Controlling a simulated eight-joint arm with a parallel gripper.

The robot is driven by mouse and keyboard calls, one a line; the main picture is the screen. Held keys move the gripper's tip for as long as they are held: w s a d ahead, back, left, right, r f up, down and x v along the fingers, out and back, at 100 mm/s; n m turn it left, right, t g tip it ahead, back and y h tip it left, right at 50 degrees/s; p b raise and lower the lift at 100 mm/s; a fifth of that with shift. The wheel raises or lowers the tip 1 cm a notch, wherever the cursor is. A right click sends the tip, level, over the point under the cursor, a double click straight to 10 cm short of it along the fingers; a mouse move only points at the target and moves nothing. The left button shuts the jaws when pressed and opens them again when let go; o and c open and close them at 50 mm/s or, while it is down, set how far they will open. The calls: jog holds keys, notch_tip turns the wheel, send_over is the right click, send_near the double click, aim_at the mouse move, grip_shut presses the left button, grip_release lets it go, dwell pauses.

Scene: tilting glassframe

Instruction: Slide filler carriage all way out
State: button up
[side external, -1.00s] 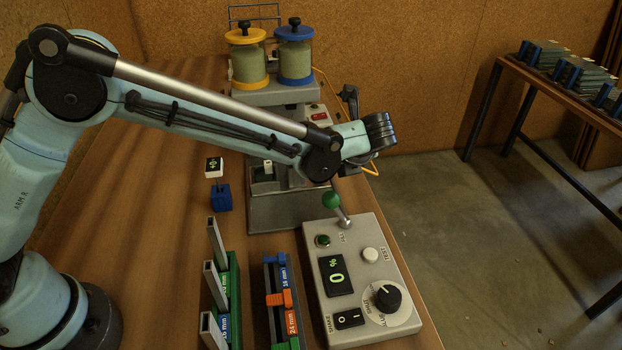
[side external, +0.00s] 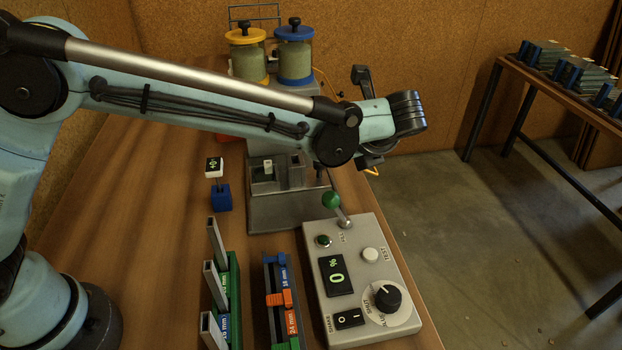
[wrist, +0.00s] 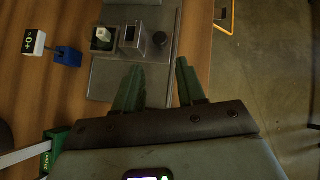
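What looks like the filler carriage (wrist: 131,37) is a grey open-topped box on a grey metal base. In the side view the box (side external: 292,170) sits on top of the base (side external: 285,212), beside a socket holding a small pale piece (side external: 268,166). My gripper (wrist: 156,74) has its two green fingers well apart with nothing between them.
Two hoppers with yellow and blue lids (side external: 295,55) stand behind. Gauge racks (side external: 282,300) and a blue-based sign (side external: 222,196) stand left. The floor is right of the table.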

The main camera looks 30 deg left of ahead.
aim_at(289, 171)
jog(key=w+a+r+n+g+h, duration=0.1)
jog(key=a+n+h, duration=0.1)
jog(key=n, duration=1.5)
jog(key=w+a+r+n+g+h, duration=0.1)
jog(key=w+n+g, duration=0.1)
jog(key=n, duration=1.6)
jog(key=x, duration=1.1)
grip_shut()
